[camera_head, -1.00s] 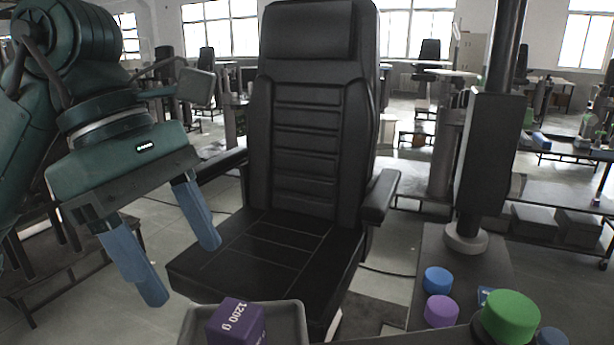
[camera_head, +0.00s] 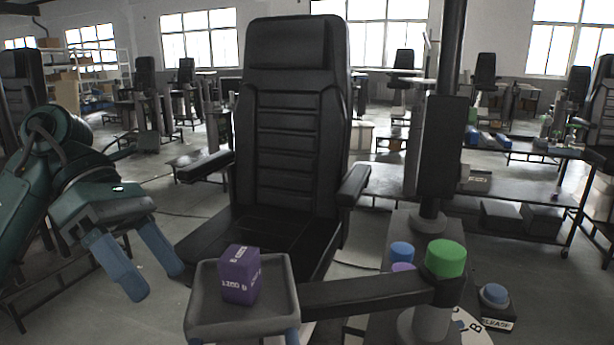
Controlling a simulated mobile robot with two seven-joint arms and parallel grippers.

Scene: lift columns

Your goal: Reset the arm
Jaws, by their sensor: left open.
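My left gripper (camera_head: 150,268) is at the lower left in the head view, on my dark green arm (camera_head: 85,195). Its two blue fingers are spread apart, pointing down, with nothing between them. It is left of a grey tray (camera_head: 200,318) that holds a purple block (camera_head: 240,275) with white lettering. The gripper is apart from the tray and the block.
A black high-backed chair (camera_head: 290,150) stands behind the tray. A dark column (camera_head: 440,150) rises at the right, with green (camera_head: 446,258) and blue (camera_head: 401,253) round knobs near its base. A blue button (camera_head: 494,294) is labelled RELEASE. Workbenches fill the background.

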